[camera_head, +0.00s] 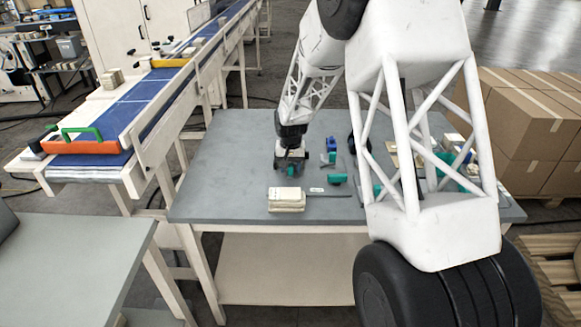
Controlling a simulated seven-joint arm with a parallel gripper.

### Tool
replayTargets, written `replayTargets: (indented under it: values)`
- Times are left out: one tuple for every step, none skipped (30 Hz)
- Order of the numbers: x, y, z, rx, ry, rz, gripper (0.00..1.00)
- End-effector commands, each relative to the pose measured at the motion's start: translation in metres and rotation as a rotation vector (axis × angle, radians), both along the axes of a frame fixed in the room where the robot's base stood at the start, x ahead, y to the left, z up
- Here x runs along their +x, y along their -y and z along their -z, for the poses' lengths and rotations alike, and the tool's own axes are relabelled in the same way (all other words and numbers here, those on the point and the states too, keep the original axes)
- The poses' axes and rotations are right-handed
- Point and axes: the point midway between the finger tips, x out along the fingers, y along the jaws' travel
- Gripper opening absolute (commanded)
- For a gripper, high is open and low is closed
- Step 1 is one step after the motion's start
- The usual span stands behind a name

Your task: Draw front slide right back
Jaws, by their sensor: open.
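No part can be surely told as the front slide. My gripper (290,168) is small in the head view, pointing down over the left middle of the grey table (225,150). It is open, and a small teal part shows at its fingers; whether they touch is unclear. Another teal piece (337,179) lies to its right, with a blue piece (331,144) behind that. A pale stacked block (287,200) lies in front of the gripper, near the table's front edge. A thin dark rod (340,195) lies right of the block.
My white arm covers much of the table's right half; several small teal and blue items show partly behind it. A blue-belted conveyor (140,100) stands left, carrying an orange piece with a green handle (82,134). Cardboard boxes (520,130) stand right. The table's left part is clear.

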Motion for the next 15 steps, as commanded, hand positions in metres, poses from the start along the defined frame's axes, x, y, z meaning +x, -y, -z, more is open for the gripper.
replayTargets:
  values:
    - [0.0000,0.0000,-0.0001,0.000,0.000,0.000,0.47]
    - [0.0000,0.0000,-0.0001,0.000,0.000,0.000,0.47]
    - [0.0000,0.0000,-0.0001,0.000,0.000,0.000,0.47]
    - [0.0000,0.0000,-0.0001,0.000,0.000,0.000,0.47]
    - [0.0000,0.0000,-0.0002,0.000,0.000,0.000,0.44]
    - [0.0000,0.0000,-0.0002,0.000,0.000,0.000,0.38]
    - [0.0000,0.0000,-0.0002,0.000,0.000,0.000,0.33]
    - [0.0000,0.0000,-0.0002,0.000,0.000,0.000,0.28]
    - [0.0001,0.0000,-0.0003,0.000,0.000,0.000,0.22]
    - [0.0001,0.0000,-0.0003,0.000,0.000,0.000,0.18]
    - [0.0000,0.0000,-0.0003,0.000,0.000,0.000,0.13]
    - [0.0000,0.0000,-0.0003,0.000,0.000,0.000,0.07]
    - [0.0000,0.0000,-0.0003,0.000,0.000,0.000,0.02]
    - [0.0000,0.0000,-0.0003,0.000,0.000,0.000,0.00]
    - [0.0000,0.0000,-0.0003,0.000,0.000,0.000,0.00]
